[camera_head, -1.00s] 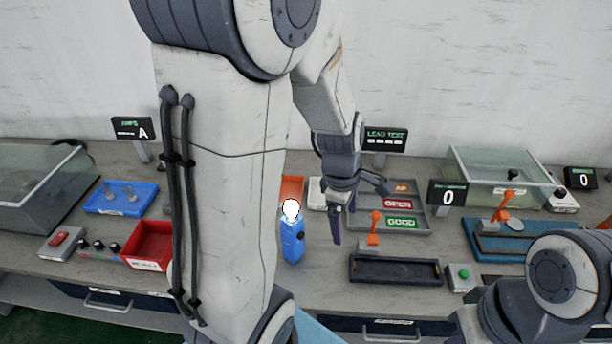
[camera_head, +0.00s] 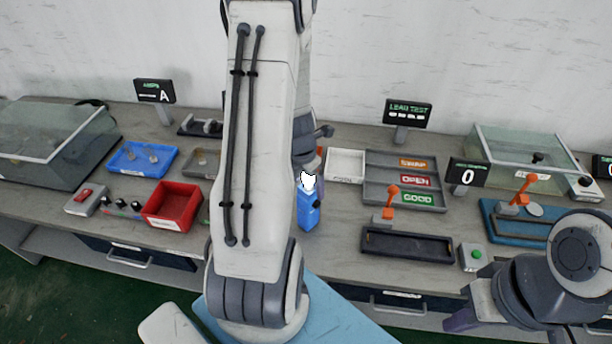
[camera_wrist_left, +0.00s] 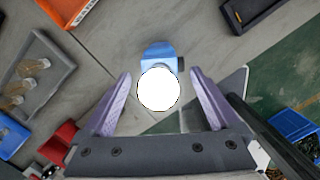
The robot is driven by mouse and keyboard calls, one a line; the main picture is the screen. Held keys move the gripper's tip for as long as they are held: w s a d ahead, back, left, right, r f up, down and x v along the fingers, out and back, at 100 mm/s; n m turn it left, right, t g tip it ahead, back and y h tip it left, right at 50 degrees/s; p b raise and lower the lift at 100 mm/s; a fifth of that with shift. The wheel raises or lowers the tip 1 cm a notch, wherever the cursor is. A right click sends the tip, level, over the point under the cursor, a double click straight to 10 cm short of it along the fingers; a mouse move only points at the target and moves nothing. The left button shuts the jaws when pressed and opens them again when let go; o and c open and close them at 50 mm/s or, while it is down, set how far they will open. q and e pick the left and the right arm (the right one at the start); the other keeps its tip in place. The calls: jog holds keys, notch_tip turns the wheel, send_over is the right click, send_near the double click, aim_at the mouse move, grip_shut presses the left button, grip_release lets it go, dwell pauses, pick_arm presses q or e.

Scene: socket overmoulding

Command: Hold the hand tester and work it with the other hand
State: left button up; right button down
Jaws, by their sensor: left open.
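The hand tester (camera_head: 309,212) is a blue upright block with a bright white top, standing on the bench at the centre of the head view. In the left wrist view its blue body (camera_wrist_left: 158,50) and round white top lie between the two purple fingers of my left gripper (camera_wrist_left: 161,76). That gripper is open, with a gap on each side of the tester. In the head view my left arm hides most of this gripper. My right gripper (camera_head: 462,319) shows only as a purple piece at the lower right, so its jaws cannot be judged.
A red bin (camera_head: 172,206) and a blue tray (camera_head: 143,157) stand on the left. A grey sorting tray (camera_head: 374,193), a dark tray (camera_head: 408,245) and a green-button box (camera_head: 473,257) are on the right. An orange lever (camera_head: 391,203) stands among them.

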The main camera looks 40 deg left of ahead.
aim_at(317, 205)
pick_arm(q)
jog(key=shift+w+f+b, duration=0.2)
jog(key=shift+f+b, duration=0.3)
jog(key=shift+f, duration=0.85)
grip_shut()
jog(key=c, duration=0.9)
grip_release()
jog(key=c, duration=0.5)
